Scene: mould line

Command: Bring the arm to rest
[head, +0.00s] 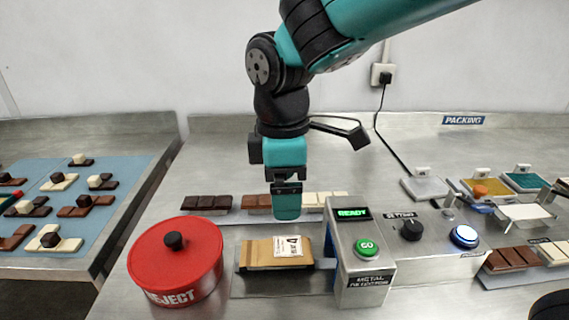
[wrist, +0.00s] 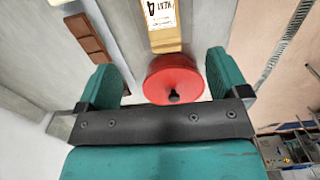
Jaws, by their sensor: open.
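My gripper (wrist: 165,80) is open and empty, with its two teal fingers spread apart in the wrist view. In the head view my gripper (head: 287,205) hangs pointing down over the metal table, behind and above a tan packet (head: 262,256) with a white label. The packet lies on a metal plate beside the metal detector (head: 362,285). In the wrist view the packet (wrist: 164,38) and the red reject bin (wrist: 172,76) show beyond and between the fingers. My arm is bent, coming in from the upper right of the head view.
The red lidded reject bin (head: 176,262) stands left of the packet. Chocolate bars (head: 206,202) lie in a row behind. The detector has a green GO button (head: 367,249) and a READY display. Scales and trays (head: 480,188) stand right. A blue mat (head: 70,222) holds chocolates at left.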

